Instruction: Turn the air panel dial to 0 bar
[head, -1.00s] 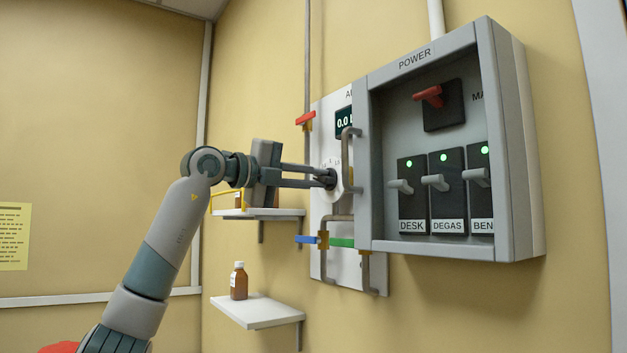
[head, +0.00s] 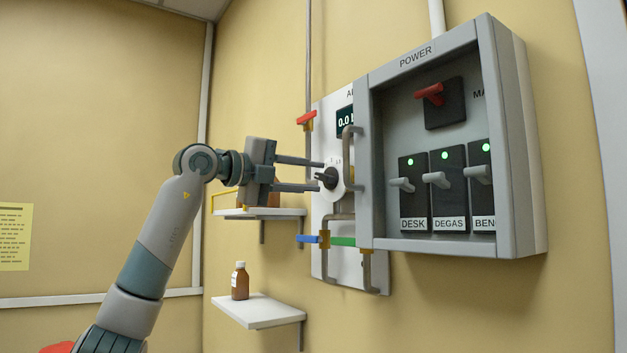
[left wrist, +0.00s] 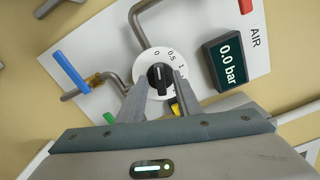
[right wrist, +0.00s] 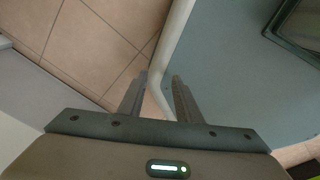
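The air panel (head: 318,262) is white and hangs on the wall left of the power box. Its round white dial (head: 331,196) has a black knob (head: 326,177), also in the left wrist view (left wrist: 160,76), where the knob lines up with the 0 mark. The panel's display (left wrist: 229,62) reads 0.0 bar. My left gripper (head: 320,175) is open and empty, its fingers just short of the knob, one above and one below it in the head view. My right gripper (right wrist: 160,80) is open and empty, with tiled floor beyond it.
The grey power box (head: 440,245) juts out right of the air panel. Pipes with a red valve handle (head: 306,118), a blue handle (head: 307,239) and a green one (head: 342,242) run by the dial. A brown bottle (head: 240,283) stands on the lower shelf (head: 262,313).

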